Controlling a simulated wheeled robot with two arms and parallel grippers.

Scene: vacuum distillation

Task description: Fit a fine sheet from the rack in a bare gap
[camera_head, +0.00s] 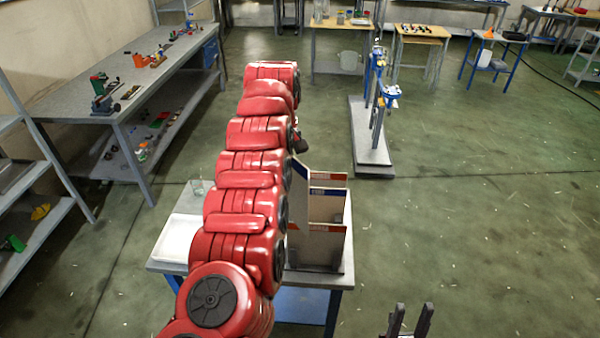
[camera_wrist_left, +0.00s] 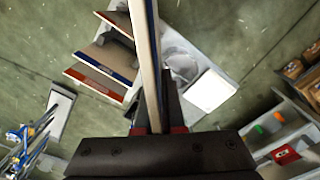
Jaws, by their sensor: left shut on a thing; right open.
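My left gripper (camera_wrist_left: 152,112) is shut on a thin pale sheet (camera_wrist_left: 146,45), seen nearly edge-on in the left wrist view, with a blue strip along one side. In the head view my red left arm hides most of this gripper. The sheet rack holds upright sheets with coloured top bands: an orange-banded sheet (camera_head: 316,246) in front and a blue-banded sheet (camera_head: 326,208) behind it. In the left wrist view, a blue-banded sheet (camera_wrist_left: 108,62) and a red-banded sheet (camera_wrist_left: 95,84) stand apart, with space between. My right gripper (camera_head: 408,322) is open and empty at the bottom edge, right of the rack.
The rack stands on a small grey table (camera_head: 165,266). A white tray (camera_head: 177,238) lies left of it, partly behind my arm. A long workbench (camera_head: 120,88) is at the left. A stand with blue parts (camera_head: 372,160) is beyond the rack. Floor at the right is clear.

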